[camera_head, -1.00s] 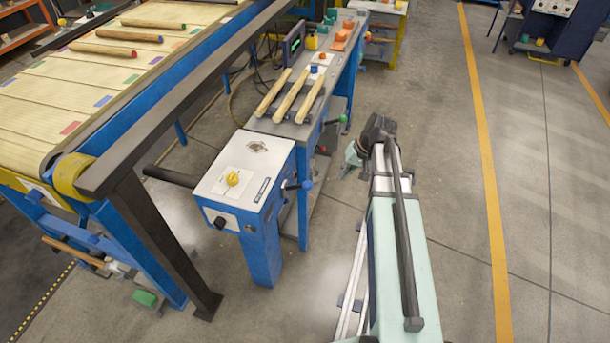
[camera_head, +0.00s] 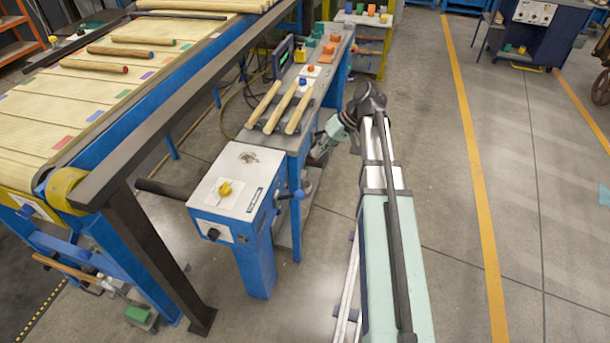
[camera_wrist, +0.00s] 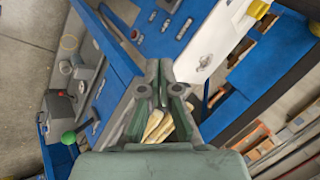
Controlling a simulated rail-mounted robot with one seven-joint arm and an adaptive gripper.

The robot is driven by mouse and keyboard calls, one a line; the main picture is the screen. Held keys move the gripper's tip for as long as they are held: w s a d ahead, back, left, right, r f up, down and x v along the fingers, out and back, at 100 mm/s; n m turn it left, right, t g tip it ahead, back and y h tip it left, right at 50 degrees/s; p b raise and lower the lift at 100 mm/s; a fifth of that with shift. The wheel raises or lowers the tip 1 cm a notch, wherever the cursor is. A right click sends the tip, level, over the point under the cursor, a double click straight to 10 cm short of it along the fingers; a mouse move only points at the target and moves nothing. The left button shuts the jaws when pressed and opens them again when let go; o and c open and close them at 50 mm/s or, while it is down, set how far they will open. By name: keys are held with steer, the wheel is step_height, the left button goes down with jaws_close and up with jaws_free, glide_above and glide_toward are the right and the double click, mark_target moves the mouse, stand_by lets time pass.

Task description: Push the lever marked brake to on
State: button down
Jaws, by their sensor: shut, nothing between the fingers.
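Two levers show, and I cannot read a brake marking on either. One has a blue knob (camera_head: 298,194) and sticks out from the right side of the blue control box (camera_head: 257,240). The other has a green knob (camera_wrist: 69,137) and a grey housing (camera_wrist: 58,104), at the left of the wrist view; my arm hides it in the head view. My gripper (camera_wrist: 161,84) is shut and empty, pointing at the blue bench side, apart from the green knob. In the head view my gripper (camera_head: 318,152) is partly hidden behind my wrist, beside the bench.
The box top carries a yellow knob (camera_head: 225,188). Several wooden rods (camera_head: 281,108) lie on the grey bench, with orange blocks (camera_head: 329,48) farther back. A slatted conveyor (camera_head: 90,85) stands at the left behind a dark beam. The floor (camera_head: 440,170) to the right is clear.

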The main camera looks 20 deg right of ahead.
mark_target(291, 196)
steer(key=s+a+f+p, duration=0.2)
steer(key=a+f, duration=0.4)
steer(key=f, duration=0.3)
steer(key=shift+s+f, duration=0.2)
steer(key=shift+f, duration=0.05)
steer(key=shift+f, duration=0.15)
